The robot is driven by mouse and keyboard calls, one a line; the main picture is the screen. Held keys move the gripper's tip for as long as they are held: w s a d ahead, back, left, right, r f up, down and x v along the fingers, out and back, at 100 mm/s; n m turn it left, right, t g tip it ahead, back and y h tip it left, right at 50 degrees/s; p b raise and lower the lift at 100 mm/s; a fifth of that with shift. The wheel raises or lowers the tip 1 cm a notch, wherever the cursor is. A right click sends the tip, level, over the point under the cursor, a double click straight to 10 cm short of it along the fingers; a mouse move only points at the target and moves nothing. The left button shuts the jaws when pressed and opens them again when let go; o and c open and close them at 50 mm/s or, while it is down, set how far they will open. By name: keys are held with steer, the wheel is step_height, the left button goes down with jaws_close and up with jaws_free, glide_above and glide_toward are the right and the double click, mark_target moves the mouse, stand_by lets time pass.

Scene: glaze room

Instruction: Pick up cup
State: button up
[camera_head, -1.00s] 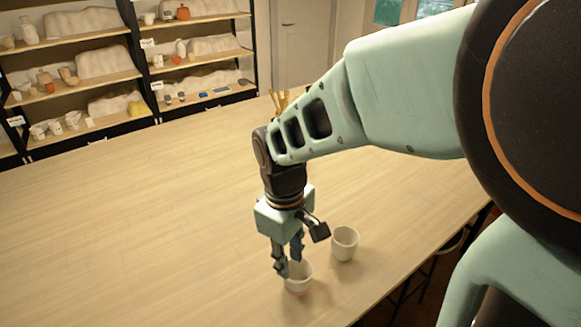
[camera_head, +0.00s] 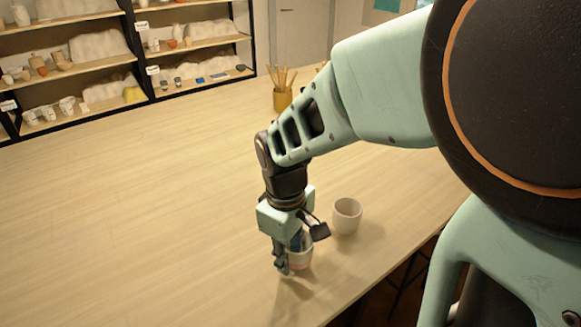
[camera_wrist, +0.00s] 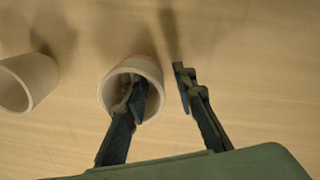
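A white cup with a pinkish-red band (camera_head: 302,259) stands upright on the table under my gripper (camera_head: 289,262). In the wrist view my gripper (camera_wrist: 163,88) is open across the wall of this cup (camera_wrist: 108,92). One finger reaches into the cup's mouth. The other finger is outside it to the right, with a gap to the wall. A second, plain white cup (camera_head: 347,216) stands to the right and farther back, apart from my gripper. It also shows at the left edge of the wrist view (camera_wrist: 30,80). The far sides of both cups are hidden.
The wooden table (camera_head: 150,190) is wide and clear to the left. A yellow pot with sticks (camera_head: 283,98) stands toward the back, partly behind my arm. Shelves with pottery (camera_head: 80,60) stand beyond the table. The table's edge runs close on the right.

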steer(key=shift+f, duration=0.1)
jaws_close()
stand_by(0.5)
